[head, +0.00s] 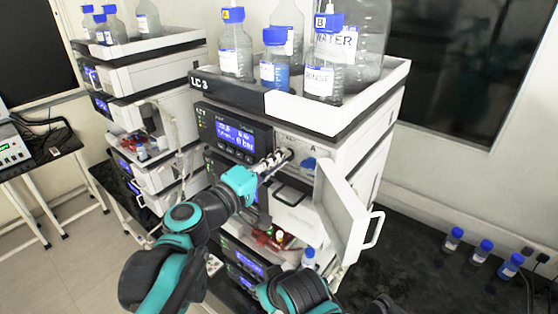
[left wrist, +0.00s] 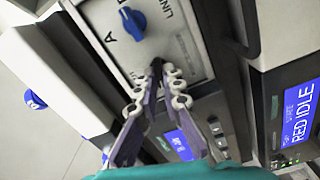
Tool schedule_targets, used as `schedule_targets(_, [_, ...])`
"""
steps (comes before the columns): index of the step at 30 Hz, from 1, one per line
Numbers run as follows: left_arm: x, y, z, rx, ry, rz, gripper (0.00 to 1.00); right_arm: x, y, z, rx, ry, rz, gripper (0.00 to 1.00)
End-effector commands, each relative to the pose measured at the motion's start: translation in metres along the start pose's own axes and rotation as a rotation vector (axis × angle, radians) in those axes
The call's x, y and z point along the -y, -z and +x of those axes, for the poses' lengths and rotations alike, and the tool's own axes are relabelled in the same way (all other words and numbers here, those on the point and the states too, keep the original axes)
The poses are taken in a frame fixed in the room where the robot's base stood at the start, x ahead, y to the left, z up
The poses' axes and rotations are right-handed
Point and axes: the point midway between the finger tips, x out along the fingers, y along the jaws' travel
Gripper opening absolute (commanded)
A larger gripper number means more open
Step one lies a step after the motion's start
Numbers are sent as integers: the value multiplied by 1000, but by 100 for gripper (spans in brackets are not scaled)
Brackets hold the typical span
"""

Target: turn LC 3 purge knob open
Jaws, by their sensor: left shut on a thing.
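The LC 3 stack (head: 235,95) stands in the middle of the head view, named by the label on its top tray. My left gripper (head: 284,157) reaches its upper module, right of the lit pump display (head: 236,136). In the left wrist view my fingertips (left wrist: 162,72) are shut on a small dark knob (left wrist: 156,66) on the pale panel. The fingers hide most of this knob, so its angle cannot be told. A blue knob (left wrist: 132,22) beside the letter A sits apart from my fingers; it also shows in the head view (head: 309,162).
A white door (head: 342,212) hangs open right of the gripper. Bottles, including a rinse bottle (head: 322,80), stand in the tray on top. Another stack (head: 150,85) stands at left. Small blue-capped bottles (head: 482,250) stand on the dark bench at right.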

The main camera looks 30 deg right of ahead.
Motion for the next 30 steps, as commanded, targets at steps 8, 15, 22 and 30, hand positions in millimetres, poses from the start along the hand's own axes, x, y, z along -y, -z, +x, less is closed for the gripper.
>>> schedule_targets(8, [1,1,0,-2,1,-117,0,0,-1,1,0,0,0,28])
schedule_targets(15, [1,0,0,-2,1,-153,0,0,-1,2,0,0,0,28])
schedule_targets(22, [1,0,0,-2,1,-156,0,0,-1,2,0,0,0,28])
schedule_targets(30, [1,0,0,-1,1,-155,28,0,-1,2,0,0,0,28])
